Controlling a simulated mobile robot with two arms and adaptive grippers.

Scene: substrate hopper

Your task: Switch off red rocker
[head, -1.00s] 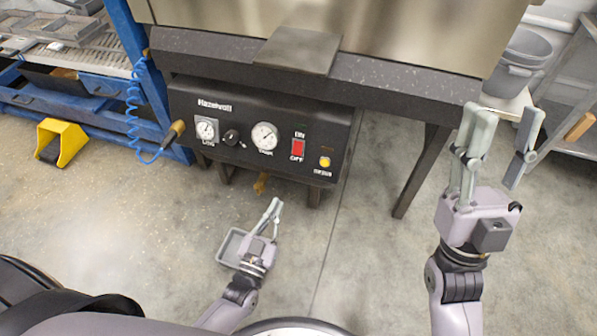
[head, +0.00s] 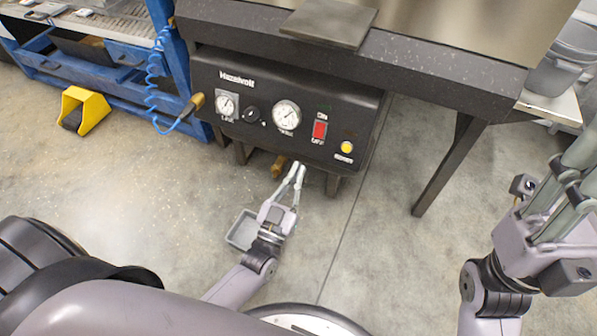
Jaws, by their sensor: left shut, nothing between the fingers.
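The red rocker (head: 319,130) is on the black control panel (head: 231,132) under the hopper, with ON lettered above it and OFF below. Which way it is pressed is too small to tell. My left gripper (head: 297,168) is shut and empty, pointing up toward the panel. In the picture its tips lie below and a little left of the rocker, apart from it. My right gripper (head: 572,180) is at the right edge, far from the panel; its fingertips are cut off by the frame.
A yellow button (head: 347,147) sits right of the rocker; two dials (head: 287,116) and a black knob (head: 251,114) sit left. A brass valve (head: 279,166) and grey tray (head: 243,230) are below. A dark ledge (head: 430,70) overhangs the panel.

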